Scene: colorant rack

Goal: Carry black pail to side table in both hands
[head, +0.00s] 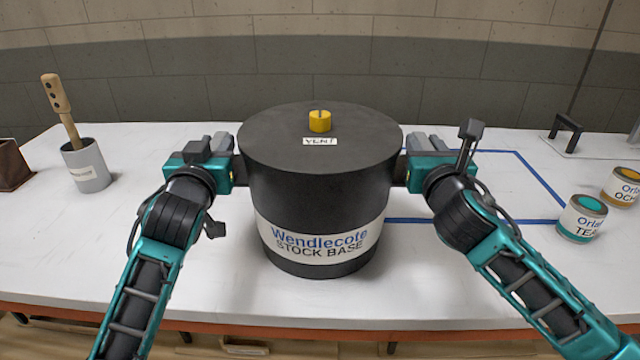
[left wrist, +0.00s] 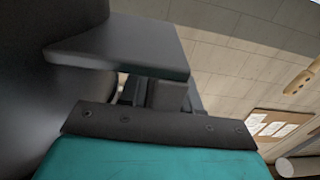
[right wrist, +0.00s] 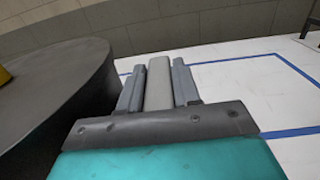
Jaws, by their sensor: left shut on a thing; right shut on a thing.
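The black pail (head: 318,215) is upright over the white table, its label reading "Wendlecote STOCK BASE". A yellow cap (head: 319,121) and a "VENT" tag sit on its lid. My left gripper (head: 232,160) is shut on the pail's left side, at a dark handle tab that shows in the left wrist view (left wrist: 120,48). My right gripper (head: 408,165) is shut on the pail's right side; the pail (right wrist: 55,95) fills the left of the right wrist view. The right grip point is mostly hidden. I cannot tell whether the pail's base touches the table.
The white table (head: 60,235) carries a blue taped outline (head: 545,185) behind and right of the pail. A grey pot (head: 86,172) with a wooden-handled tool stands left. A teal can (head: 582,220) and an ochre can (head: 622,188) stand right. A black-handled plate (head: 590,145) lies behind them.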

